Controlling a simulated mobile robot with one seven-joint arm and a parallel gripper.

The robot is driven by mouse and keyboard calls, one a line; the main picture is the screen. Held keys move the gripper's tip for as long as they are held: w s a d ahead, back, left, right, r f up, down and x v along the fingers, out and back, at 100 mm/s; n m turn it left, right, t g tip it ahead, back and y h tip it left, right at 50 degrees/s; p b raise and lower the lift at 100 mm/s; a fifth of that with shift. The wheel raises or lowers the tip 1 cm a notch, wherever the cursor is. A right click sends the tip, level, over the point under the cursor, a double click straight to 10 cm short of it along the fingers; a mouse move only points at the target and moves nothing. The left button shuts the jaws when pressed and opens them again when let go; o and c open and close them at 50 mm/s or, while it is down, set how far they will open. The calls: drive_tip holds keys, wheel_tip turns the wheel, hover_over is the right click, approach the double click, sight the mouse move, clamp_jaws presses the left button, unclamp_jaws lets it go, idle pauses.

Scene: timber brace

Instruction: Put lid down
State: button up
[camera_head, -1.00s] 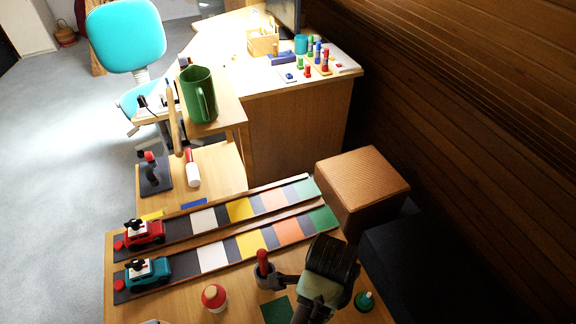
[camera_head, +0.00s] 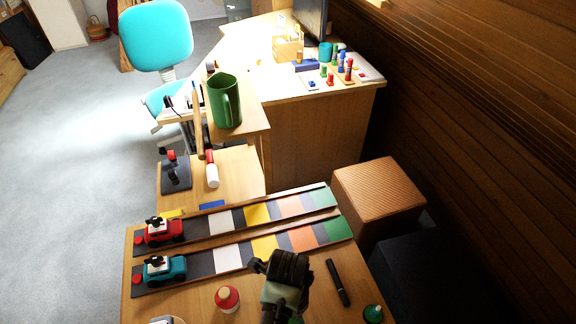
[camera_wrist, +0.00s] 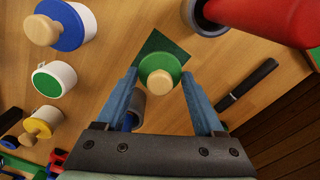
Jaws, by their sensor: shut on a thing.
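A round green lid (camera_wrist: 150,66) with a pale wooden knob (camera_wrist: 160,83) shows between the two blue fingertips of my gripper (camera_wrist: 160,76) in the wrist view. The fingers are shut on it, with the knob toward the camera. A dark green square (camera_wrist: 165,45) lies on the table beyond the lid. In the head view my gripper (camera_head: 283,270) is over the near table, and its own bulk hides the lid. A white jar with a green top (camera_wrist: 54,79) stands at the left of the wrist view.
Jars with blue (camera_wrist: 68,30) and yellow (camera_wrist: 38,127) lids stand at left in the wrist view. A red cylinder (camera_wrist: 275,18) is close at upper right. A black marker (camera_head: 337,282) lies right of my gripper. Toy cars on a striped track (camera_head: 235,253) lie behind.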

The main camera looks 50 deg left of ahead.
drive_tip(key=shift+f, duration=1.95)
drive_tip(key=shift+f, duration=0.15)
drive_tip(key=o, duration=1.3)
drive_tip(key=shift+r, duration=3.95)
